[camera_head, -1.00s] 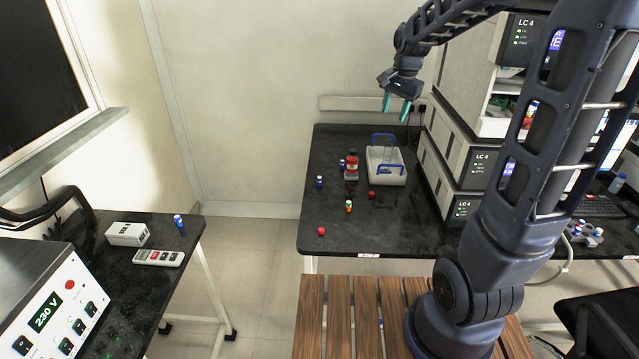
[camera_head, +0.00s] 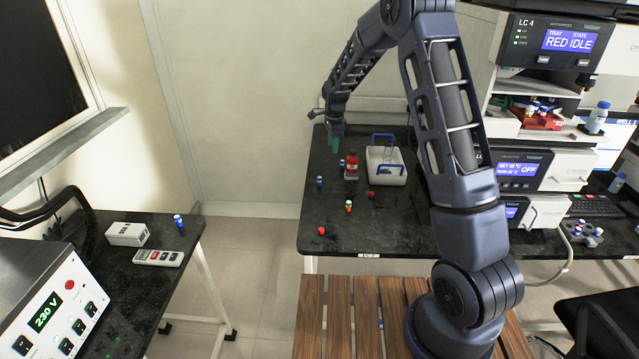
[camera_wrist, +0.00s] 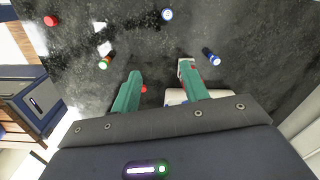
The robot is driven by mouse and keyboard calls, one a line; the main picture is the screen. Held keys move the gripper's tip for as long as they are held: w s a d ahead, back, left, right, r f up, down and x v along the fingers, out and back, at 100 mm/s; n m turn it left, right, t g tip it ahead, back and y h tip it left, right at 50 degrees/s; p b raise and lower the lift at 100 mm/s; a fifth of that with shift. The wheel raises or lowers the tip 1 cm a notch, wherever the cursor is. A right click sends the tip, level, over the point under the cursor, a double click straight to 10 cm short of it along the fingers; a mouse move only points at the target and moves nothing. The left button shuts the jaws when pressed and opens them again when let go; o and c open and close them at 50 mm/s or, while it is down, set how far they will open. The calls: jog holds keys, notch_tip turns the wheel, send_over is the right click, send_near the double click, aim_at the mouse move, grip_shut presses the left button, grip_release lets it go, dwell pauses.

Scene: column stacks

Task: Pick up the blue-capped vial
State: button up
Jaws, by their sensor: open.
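Blue-capped vials stand on the dark bench in the head view: one (camera_head: 319,182) toward the front left, another (camera_head: 341,165) beside the red bottle (camera_head: 351,166). A third (camera_head: 179,222) stands on the left table. The pictures do not settle which one the task means. My gripper (camera_head: 335,143) is open above the back left of the bench, with its teal fingers (camera_wrist: 160,72) pointing down and nothing between them.
A white tray with blue handles (camera_head: 386,176) stands right of the red bottle. A green-and-orange vial (camera_head: 349,206) and two red-topped items (camera_head: 321,230) (camera_head: 371,195) are on the bench. Lab instruments (camera_head: 525,160) stand to the right. The bench's front middle is largely clear.

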jog(key=m, duration=0.2)
send_over(320, 177)
notch_tip(320, 177, down, 8)
jog(key=shift+s+f, duration=0.15)
jog(key=shift+f, duration=5.15)
grip_shut()
